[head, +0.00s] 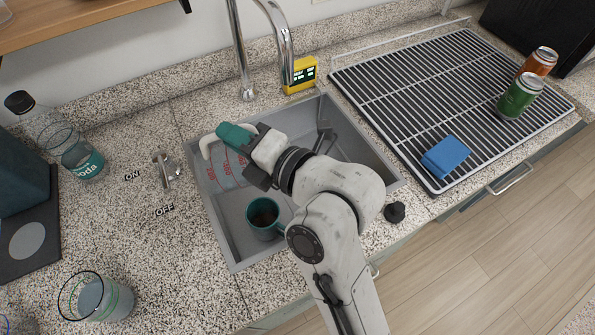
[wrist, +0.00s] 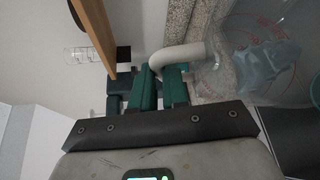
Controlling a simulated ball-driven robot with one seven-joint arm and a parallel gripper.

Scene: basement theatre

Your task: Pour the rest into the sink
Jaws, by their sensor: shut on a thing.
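My gripper (head: 228,137) is above the left back part of the grey sink (head: 238,237). Its teal fingers are shut on the white handle of a clear measuring jug (head: 226,168) with red markings. The jug hangs over the sink, partly hidden behind my gripper and arm; its exact tilt is hard to tell. In the wrist view, the handle passes between the fingers and the clear jug (wrist: 285,30) is at the right, with a bluish patch seen in or through it. A teal mug (head: 262,232) with dark contents stands in the sink below my arm.
A chrome tap (head: 285,60) and a yellow device (head: 302,76) stand behind the sink. An ON/OFF lever (head: 166,170) is left of it. A rack (head: 400,90) at right holds a blue sponge (head: 445,157) and two cans.

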